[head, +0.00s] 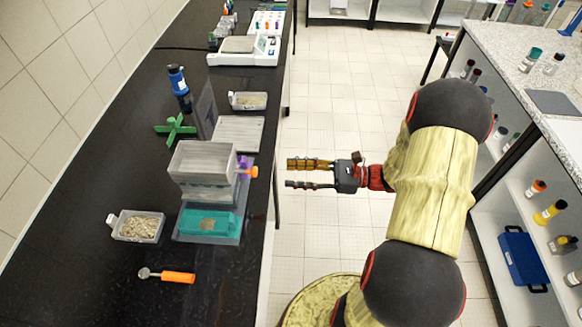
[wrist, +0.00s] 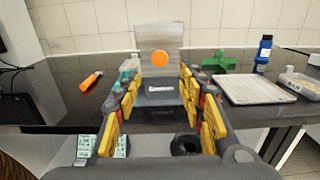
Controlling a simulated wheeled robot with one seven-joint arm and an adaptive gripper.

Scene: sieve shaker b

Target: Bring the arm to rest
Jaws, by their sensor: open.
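My gripper (head: 310,174) is open and empty in the head view, held over the floor just right of the black bench's edge. Its fingers point left toward the grey sieve box (head: 202,165) of the shaker. In the wrist view the open fingers (wrist: 165,95) frame the shaker, with its orange knob (wrist: 132,58) between them and a gap in front. In the head view the orange knob (head: 254,171) with a purple part sits at the box's right side. A teal tray (head: 207,222) sits at the shaker's front.
A speckled counter (head: 535,75) stands right. Floor between is clear.

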